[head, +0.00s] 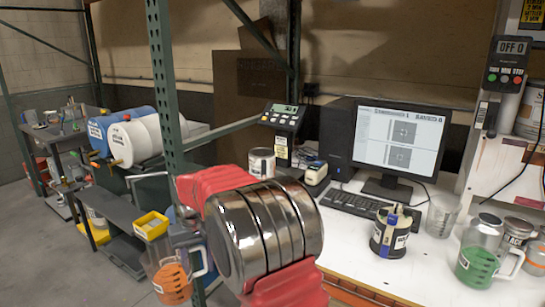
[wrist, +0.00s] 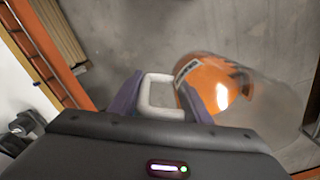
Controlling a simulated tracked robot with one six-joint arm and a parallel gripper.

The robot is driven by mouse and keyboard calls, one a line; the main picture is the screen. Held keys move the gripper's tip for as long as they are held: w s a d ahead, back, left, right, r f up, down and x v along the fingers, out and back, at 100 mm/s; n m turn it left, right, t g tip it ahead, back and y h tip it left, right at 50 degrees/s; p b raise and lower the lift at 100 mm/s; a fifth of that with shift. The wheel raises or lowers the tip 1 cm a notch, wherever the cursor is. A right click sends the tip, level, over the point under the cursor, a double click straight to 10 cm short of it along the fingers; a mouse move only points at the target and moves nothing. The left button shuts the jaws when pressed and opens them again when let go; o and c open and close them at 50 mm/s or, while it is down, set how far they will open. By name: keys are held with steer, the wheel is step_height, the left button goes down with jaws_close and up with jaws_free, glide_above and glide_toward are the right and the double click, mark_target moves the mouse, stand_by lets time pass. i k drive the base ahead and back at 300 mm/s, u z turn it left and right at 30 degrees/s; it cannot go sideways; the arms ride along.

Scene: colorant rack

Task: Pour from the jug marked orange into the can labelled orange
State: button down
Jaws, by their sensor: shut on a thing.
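The jug marked orange (head: 172,282) is at the lower left in the head view, clear-walled with orange in its lower part and a pale handle. It looks about upright. In the wrist view the jug (wrist: 225,85) is at the right, with a small label too blurred to read. My gripper (wrist: 162,92) has its purple fingers closed on the jug's handle (wrist: 160,97). My arm partly hides the gripper in the head view. A can with a white label (head: 262,163) stands at the back of the bench; I cannot read its label or tell which can is labelled orange.
A green-marked jug (head: 480,255) and other vessels are at right. A green upright post (head: 165,90) stands beside my arm.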

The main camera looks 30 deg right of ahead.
mark_target(262, 159)
steer(key=k, duration=0.25)
steer(key=u, duration=0.25)
steer(key=i, duration=1.5)
steer(key=z, duration=0.25)
